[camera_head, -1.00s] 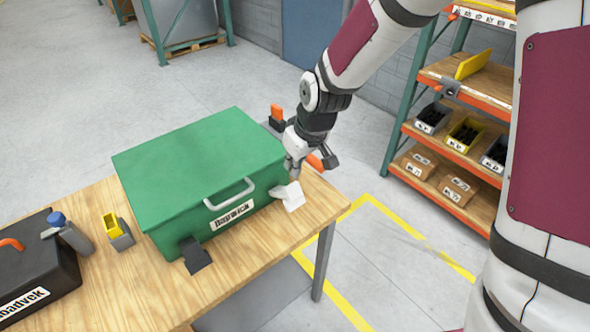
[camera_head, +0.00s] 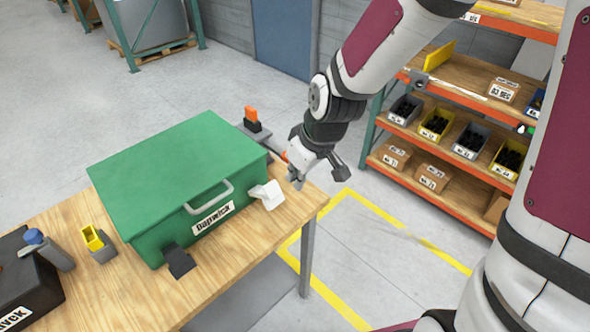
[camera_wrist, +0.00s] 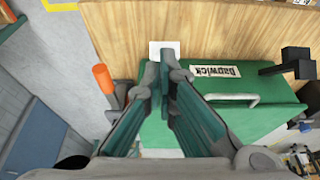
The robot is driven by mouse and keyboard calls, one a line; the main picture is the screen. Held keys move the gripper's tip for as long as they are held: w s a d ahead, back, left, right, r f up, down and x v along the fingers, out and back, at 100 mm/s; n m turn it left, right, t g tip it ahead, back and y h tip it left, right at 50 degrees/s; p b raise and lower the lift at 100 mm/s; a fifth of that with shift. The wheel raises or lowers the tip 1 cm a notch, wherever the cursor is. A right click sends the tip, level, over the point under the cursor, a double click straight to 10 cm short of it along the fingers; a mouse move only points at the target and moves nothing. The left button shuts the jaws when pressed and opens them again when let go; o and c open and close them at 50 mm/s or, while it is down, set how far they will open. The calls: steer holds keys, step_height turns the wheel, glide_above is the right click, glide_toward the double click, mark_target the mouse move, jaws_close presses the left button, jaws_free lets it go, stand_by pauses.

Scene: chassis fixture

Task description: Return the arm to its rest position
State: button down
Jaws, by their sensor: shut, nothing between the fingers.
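My gripper (camera_head: 296,178) is just right of the green box's right end, above the table's right part. Its fingers point down and are shut and empty. In the wrist view my gripper (camera_wrist: 165,72) shows its two fingertips together, with the white block (camera_wrist: 157,44) beyond them. The green box (camera_head: 180,170), labelled "Dapwick", stands lidded on the wooden table (camera_head: 225,255). The white block also shows in the head view (camera_head: 268,195), by the box's front right corner. The fingertips look close to it, but I cannot tell the exact gap.
An orange-topped fixture (camera_head: 251,118) stands behind the box. A dark clamp (camera_head: 179,261) sits at its front. A yellow-and-grey piece (camera_head: 96,241) and a black case (camera_head: 28,285) are at the left. A bin shelf (camera_head: 440,130) stands right, beyond open floor.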

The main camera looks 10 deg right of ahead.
steer(key=s+d+r+m+t+h, duration=0.1)
steer(key=s+d+r+m, duration=0.2)
steer(key=s+r, duration=0.5)
steer(key=s+d+r+m+t+h, duration=0.1)
steer(key=s+d+r+m, duration=0.2)
steer(key=s+d+r, duration=0.3)
steer(key=s+r, duration=0.3)
steer(key=r, duration=0.3)
steer(key=shift+s+d+m+b, duration=0.15)
steer(key=shift+d+m+b, duration=0.15)
steer(key=shift+m, duration=0.1)
